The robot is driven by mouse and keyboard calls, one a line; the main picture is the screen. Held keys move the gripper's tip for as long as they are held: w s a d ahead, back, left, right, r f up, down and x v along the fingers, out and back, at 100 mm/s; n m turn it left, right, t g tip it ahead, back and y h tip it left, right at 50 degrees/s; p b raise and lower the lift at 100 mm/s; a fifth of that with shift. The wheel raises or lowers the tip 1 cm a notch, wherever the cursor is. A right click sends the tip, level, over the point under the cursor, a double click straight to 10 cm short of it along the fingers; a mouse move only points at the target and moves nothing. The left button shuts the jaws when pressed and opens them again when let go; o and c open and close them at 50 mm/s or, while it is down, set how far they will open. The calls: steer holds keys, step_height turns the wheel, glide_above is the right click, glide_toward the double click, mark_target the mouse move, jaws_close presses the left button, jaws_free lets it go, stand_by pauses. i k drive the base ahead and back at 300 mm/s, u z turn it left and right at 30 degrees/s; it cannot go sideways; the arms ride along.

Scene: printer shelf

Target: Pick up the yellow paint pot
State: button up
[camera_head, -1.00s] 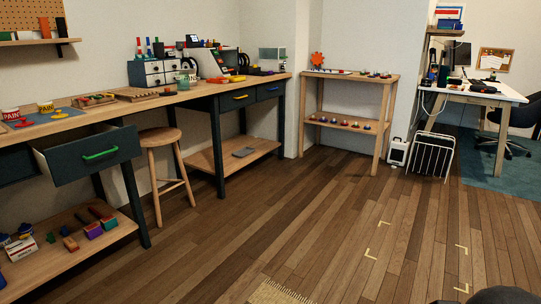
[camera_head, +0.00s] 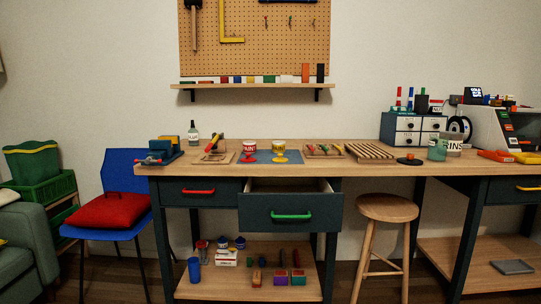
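The yellow paint pot (camera_head: 279,150) stands on the workbench top, near the right end of a blue mat (camera_head: 264,157). It is small in the view.
Below the pots, an open drawer (camera_head: 290,213) with a green handle juts from the workbench (camera_head: 360,169). A wooden stool (camera_head: 387,208) stands right of the drawer. A blue chair (camera_head: 125,170) with a red cushion (camera_head: 110,210) stands left.

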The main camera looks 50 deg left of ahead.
mark_target(277, 147)
steer(key=u, duration=0.85)
steer(key=i, duration=0.9)
steer(key=u, duration=1)
